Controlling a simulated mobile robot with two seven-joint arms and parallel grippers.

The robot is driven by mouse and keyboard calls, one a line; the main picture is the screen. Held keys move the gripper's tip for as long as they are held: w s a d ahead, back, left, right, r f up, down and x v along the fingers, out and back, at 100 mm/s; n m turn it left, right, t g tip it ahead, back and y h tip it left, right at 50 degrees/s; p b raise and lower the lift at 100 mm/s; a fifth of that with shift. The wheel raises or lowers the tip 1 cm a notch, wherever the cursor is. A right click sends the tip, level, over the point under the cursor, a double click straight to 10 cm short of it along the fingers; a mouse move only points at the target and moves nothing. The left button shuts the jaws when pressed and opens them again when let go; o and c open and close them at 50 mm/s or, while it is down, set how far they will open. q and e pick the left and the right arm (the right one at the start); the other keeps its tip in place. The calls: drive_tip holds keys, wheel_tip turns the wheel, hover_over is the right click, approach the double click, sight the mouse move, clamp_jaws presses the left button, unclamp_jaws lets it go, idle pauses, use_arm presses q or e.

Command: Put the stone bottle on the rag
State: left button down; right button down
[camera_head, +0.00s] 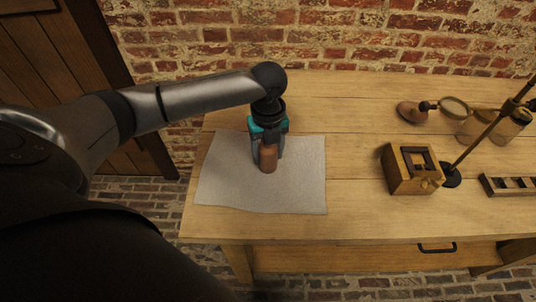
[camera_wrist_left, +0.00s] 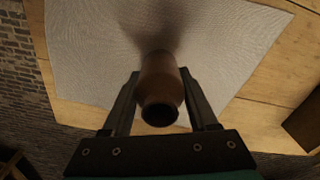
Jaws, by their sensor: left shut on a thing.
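The stone bottle (camera_head: 268,158) is a small brown bottle, held upright between the fingers of my left gripper (camera_head: 267,150). In the left wrist view the bottle (camera_wrist_left: 160,85) shows its dark open mouth toward the camera, with a finger on each side. My left gripper (camera_wrist_left: 160,105) is shut on it. The rag (camera_head: 225,185) is a pale grey cloth lying flat on the table's left part. The bottle is over the rag's middle; I cannot tell whether its base touches the cloth. The rag (camera_wrist_left: 90,45) also fills much of the wrist view. My right gripper is not in view.
On the wooden table (camera_head: 350,220), a wooden box (camera_head: 408,170) stands right of the rag. Farther right are a magnifier stand (camera_head: 453,107), glass jars (camera_head: 510,125), a dark rod on a round base (camera_head: 451,176) and a slotted rack (camera_head: 508,187). A brick wall (camera_head: 350,40) stands behind.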

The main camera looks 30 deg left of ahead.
use_arm(q)
drive_tip(key=shift+f, duration=0.25)
drive_tip(key=shift+s+f, duration=0.1)
drive_tip(key=shift+f, duration=0.6)
drive_tip(key=c, duration=0.6)
unclamp_jaws()
drive_tip(key=o, duration=0.4)
drive_tip(key=shift+r, duration=0.15)
